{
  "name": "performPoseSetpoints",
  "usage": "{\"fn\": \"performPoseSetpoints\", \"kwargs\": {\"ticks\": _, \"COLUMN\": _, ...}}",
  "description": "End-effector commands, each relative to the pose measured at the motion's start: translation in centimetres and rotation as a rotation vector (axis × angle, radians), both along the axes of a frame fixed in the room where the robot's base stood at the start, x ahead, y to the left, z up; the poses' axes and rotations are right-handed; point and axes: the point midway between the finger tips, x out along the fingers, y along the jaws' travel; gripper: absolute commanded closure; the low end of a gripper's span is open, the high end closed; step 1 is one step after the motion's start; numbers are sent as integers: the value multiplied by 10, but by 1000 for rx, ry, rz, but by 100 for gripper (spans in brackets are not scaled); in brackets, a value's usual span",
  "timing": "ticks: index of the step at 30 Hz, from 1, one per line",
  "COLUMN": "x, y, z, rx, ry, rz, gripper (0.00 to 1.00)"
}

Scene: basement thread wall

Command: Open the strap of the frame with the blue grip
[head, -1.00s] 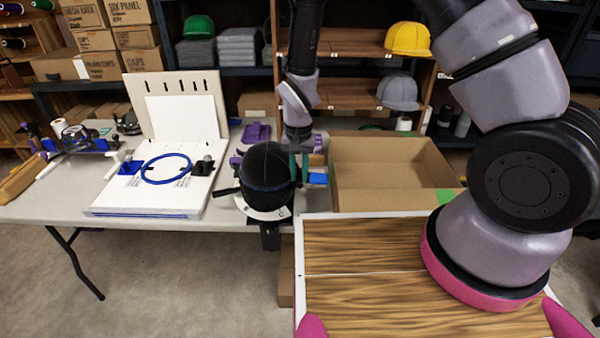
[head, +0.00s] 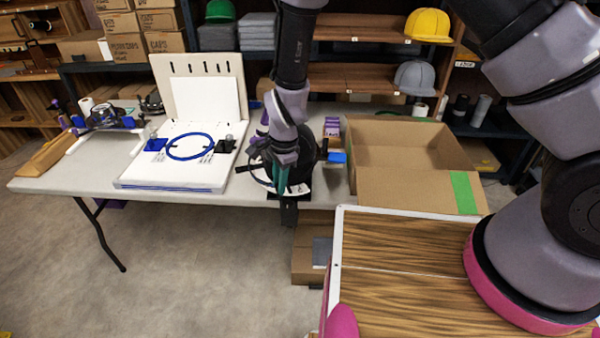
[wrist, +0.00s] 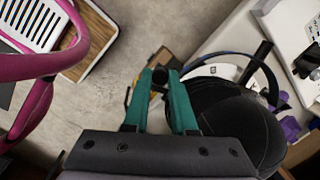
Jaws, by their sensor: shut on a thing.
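A black cap (head: 265,173) sits on a holder with a white marked disc (wrist: 212,71) at the table's front edge. A curved dark band, likely the strap (wrist: 262,62), arches beside the cap in the wrist view, near a black lever (wrist: 255,60). My gripper (head: 280,184) points down in front of the cap, hiding much of it. In the wrist view my teal fingers (wrist: 160,82) close around a small dark piece (wrist: 160,74); I cannot tell how it joins the holder. A blue piece (head: 336,156) shows right of the cap; I cannot tell whether it is the grip.
A white board with a blue hoop (head: 190,146) lies left on the table (head: 60,172). An open cardboard box (head: 425,188) stands right, beside a wood-topped surface (head: 400,285). Another frame device (head: 105,116) is at the far left.

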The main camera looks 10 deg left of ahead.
Motion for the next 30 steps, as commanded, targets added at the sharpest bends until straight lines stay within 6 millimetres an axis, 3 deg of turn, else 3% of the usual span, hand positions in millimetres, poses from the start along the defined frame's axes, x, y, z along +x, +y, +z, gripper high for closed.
{"fn": "performPoseSetpoints", "kwargs": {"ticks": 9, "x": -26, "y": 59, "z": -4, "rx": 52, "ry": 3, "rz": -289, "gripper": 100}}
{"fn": "performPoseSetpoints", "kwargs": {"ticks": 18, "x": -32, "y": 111, "z": -4, "rx": 96, "ry": 7, "rz": -541, "gripper": 100}}
{"fn": "performPoseSetpoints", "kwargs": {"ticks": 30, "x": -27, "y": 151, "z": -2, "rx": 130, "ry": 11, "rz": -739, "gripper": 100}}
